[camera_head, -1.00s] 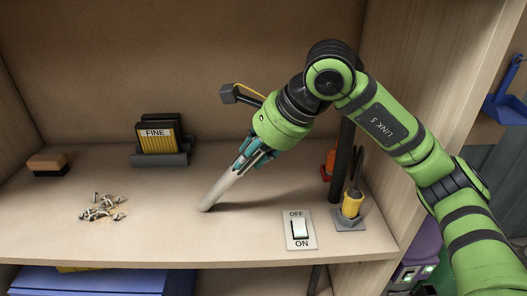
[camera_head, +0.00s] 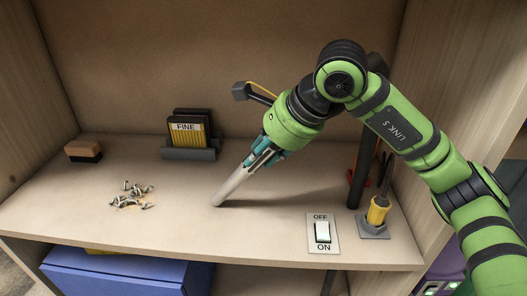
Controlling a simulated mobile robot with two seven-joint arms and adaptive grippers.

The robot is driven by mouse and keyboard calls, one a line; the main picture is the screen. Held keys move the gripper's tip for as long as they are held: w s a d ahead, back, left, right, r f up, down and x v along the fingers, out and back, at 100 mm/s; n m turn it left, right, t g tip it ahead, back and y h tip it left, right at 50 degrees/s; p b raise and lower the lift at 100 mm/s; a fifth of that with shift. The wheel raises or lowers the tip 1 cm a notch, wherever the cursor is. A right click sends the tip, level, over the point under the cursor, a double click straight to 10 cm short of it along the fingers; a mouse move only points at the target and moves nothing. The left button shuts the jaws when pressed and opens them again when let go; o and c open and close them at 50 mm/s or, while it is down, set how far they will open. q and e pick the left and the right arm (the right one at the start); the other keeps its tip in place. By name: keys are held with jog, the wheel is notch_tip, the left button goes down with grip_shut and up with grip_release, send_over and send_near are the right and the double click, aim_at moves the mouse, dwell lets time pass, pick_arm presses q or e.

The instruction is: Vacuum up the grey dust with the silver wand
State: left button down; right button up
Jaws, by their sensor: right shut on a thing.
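My right gripper (camera_head: 262,155) is shut on the silver wand (camera_head: 234,184), a pale tube that slants down to the left. The wand's lower tip is at or just above the shelf surface; I cannot tell if it touches. To its left lies a small heap of screws (camera_head: 133,195) with tan dust around it, apart from the tip. I cannot make out grey dust clearly. A switch plate (camera_head: 323,245) marked OFF above and ON below lies to the right of the tip; its rocker position is unclear. My left gripper is not in view.
A holder with sanding sheets marked FINE (camera_head: 189,140) stands at the back. A tan-and-black block (camera_head: 83,151) is at the left. A yellow-handled tool (camera_head: 378,211) and a dark upright hose (camera_head: 364,170) stand at the right. The shelf between wand and screws is clear.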

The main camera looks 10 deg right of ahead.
jog(key=shift+r+p, duration=1.6)
jog(key=shift+r, duration=1.35)
jog(key=shift+r+p, duration=0.95)
jog(key=shift+r, duration=0.5)
jog(key=shift+f, duration=0.1)
